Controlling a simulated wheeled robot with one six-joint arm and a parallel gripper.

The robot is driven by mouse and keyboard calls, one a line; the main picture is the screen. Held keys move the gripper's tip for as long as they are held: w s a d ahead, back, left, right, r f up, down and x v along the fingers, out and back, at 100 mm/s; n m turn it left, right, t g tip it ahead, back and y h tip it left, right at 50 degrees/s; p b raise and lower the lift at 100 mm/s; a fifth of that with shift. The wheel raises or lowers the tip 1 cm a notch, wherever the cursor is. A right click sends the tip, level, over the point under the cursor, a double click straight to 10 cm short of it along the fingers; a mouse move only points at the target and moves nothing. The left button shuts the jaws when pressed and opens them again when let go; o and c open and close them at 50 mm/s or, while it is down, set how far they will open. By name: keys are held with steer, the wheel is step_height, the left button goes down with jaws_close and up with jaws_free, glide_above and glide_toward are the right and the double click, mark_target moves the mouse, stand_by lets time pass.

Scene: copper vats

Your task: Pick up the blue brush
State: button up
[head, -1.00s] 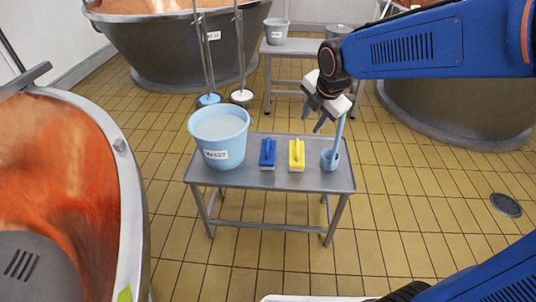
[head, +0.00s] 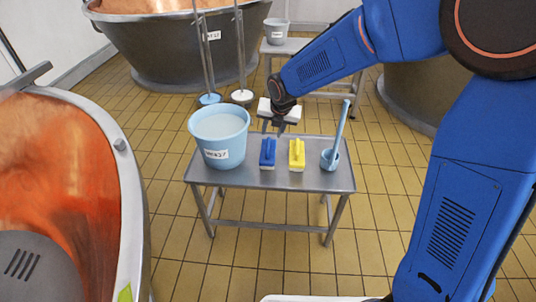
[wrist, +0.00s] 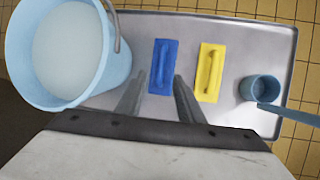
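The blue brush (head: 267,153) lies on the metal table (head: 240,179) with its handle on top, between the bucket and a yellow brush (head: 297,154). In the wrist view the blue brush (wrist: 163,66) lies ahead of the fingertips, around the middle of the picture. My gripper (head: 273,131) is above the table, near the far end of the blue brush. In the wrist view its two fingers (wrist: 160,82) are spread apart with nothing between them. The blue brush is not held.
A light blue bucket (head: 218,138) with pale liquid stands left of the brush. A light blue ladle (head: 332,154) with an upright handle is at the right. A copper vat (head: 128,200) is at the left. Another small table (head: 290,47) stands behind.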

mark_target(268, 143)
steer(key=shift+x, duration=4.9)
steer(key=shift+s+d, duration=0.1)
steer(key=shift+d, duration=0.05)
jaws_close()
